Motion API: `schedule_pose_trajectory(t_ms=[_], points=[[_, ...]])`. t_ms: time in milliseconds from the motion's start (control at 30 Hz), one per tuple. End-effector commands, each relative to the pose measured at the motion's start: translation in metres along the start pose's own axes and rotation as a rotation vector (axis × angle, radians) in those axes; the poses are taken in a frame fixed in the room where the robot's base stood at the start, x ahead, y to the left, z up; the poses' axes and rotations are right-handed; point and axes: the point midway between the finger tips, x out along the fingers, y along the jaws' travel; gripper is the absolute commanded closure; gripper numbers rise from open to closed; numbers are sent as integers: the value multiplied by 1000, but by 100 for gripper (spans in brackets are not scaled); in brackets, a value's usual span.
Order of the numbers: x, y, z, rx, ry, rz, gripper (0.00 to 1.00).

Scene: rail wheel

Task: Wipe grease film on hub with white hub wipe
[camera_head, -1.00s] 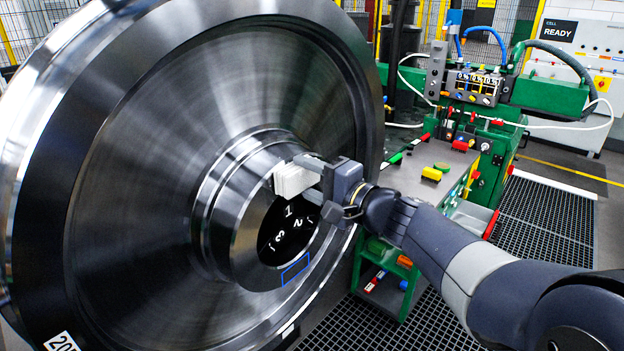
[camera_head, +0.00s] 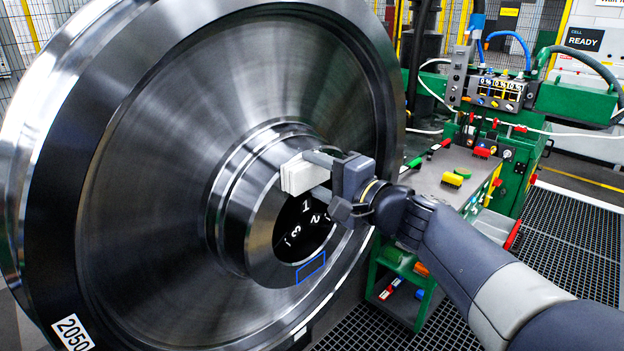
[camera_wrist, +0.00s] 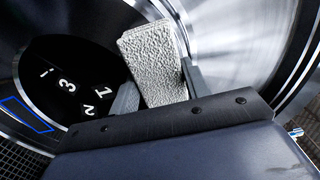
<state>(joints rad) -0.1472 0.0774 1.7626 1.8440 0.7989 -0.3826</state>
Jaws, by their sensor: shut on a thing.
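The white hub wipe (camera_head: 297,176) is a pale block gripped between the fingers of my gripper (camera_head: 322,174). In the wrist view the wipe (camera_wrist: 153,62) shows a rough, textured face between the two dark fingers (camera_wrist: 160,90). The gripper is at the hub (camera_head: 262,228) of the large steel wheel, in front of the upper rim of its bore. I cannot tell whether the wipe touches the hub face. A blue outlined rectangle (camera_head: 311,268) marks the lower hub face, and it also shows in the wrist view (camera_wrist: 27,114). No grease film is clearly visible.
White digits (camera_head: 315,219) show in the dark bore. A green bench (camera_head: 440,178) with a yellow brush (camera_head: 453,180) stands right of the wheel. Floor grating (camera_head: 570,230) lies beyond.

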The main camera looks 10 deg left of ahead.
Motion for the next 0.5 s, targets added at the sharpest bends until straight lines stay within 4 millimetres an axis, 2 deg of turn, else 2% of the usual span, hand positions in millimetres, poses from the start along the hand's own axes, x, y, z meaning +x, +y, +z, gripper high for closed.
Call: schedule_pose_trajectory(t_ms=[233, 500], points=[[-1, 1, -24, 1, 3, 0, 73], [0, 1, -37, 1, 1, 1, 73]])
